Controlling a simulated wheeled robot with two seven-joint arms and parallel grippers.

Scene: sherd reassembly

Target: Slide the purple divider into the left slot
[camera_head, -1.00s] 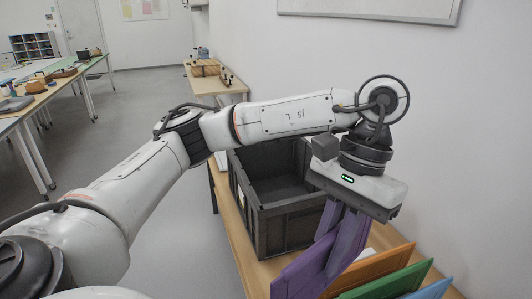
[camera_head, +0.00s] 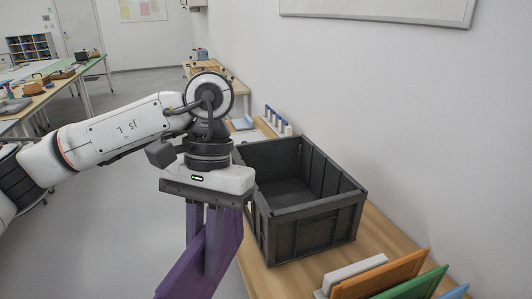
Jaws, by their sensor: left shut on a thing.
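My left gripper (camera_head: 204,238) hangs left of the crate, pointing down, with its fingers shut on the purple divider (camera_head: 226,240). The divider is a flat panel, tilted in the picture, its lower end near the bottom edge. It appears in front of and left of the dark grey open crate (camera_head: 312,217), clear of the crate's inside. The crate stands on the wooden table, and its visible inside looks empty. I cannot make out the left slot. My right gripper is not in view.
Orange (camera_head: 380,277), green (camera_head: 415,285) and blue (camera_head: 455,293) dividers stand at the lower right beside a pale block (camera_head: 352,273). Several blue-topped bottles (camera_head: 280,122) stand behind the crate. Bare wooden tabletop (camera_head: 372,235) lies right of the crate.

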